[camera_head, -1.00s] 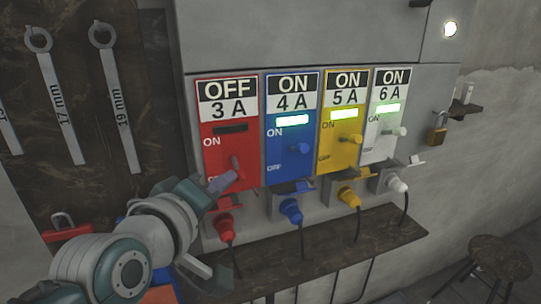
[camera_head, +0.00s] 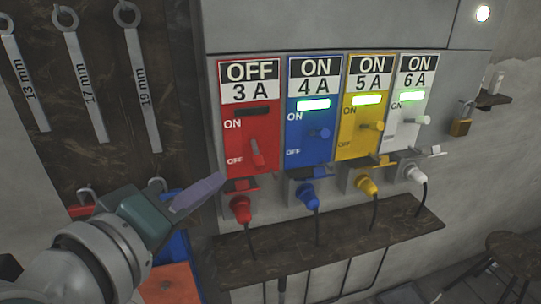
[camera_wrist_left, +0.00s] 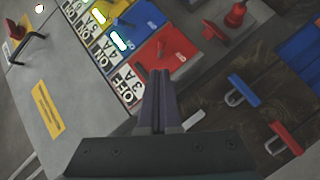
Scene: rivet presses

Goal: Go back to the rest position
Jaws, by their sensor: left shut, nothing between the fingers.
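My left gripper (camera_head: 205,192) is shut and empty, below and left of the red 3 A panel (camera_head: 262,130) in the head view. It is apart from the red switch lever (camera_head: 256,155), which is down at OFF; the panel label reads OFF. In the left wrist view the shut fingers (camera_wrist_left: 160,85) point towards the red panel (camera_wrist_left: 165,62). The blue 4 A (camera_head: 328,148), yellow 5 A (camera_head: 352,150) and white 6 A (camera_head: 405,130) panels read ON with lit green windows. My right gripper is not in view.
Red (camera_head: 240,208), blue (camera_head: 308,196), yellow (camera_head: 367,184) and white (camera_head: 415,174) plugs sit below the panels, above a dark shelf (camera_head: 330,238). Wrenches (camera_head: 85,85) hang at left. A stool (camera_head: 510,250) stands lower right.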

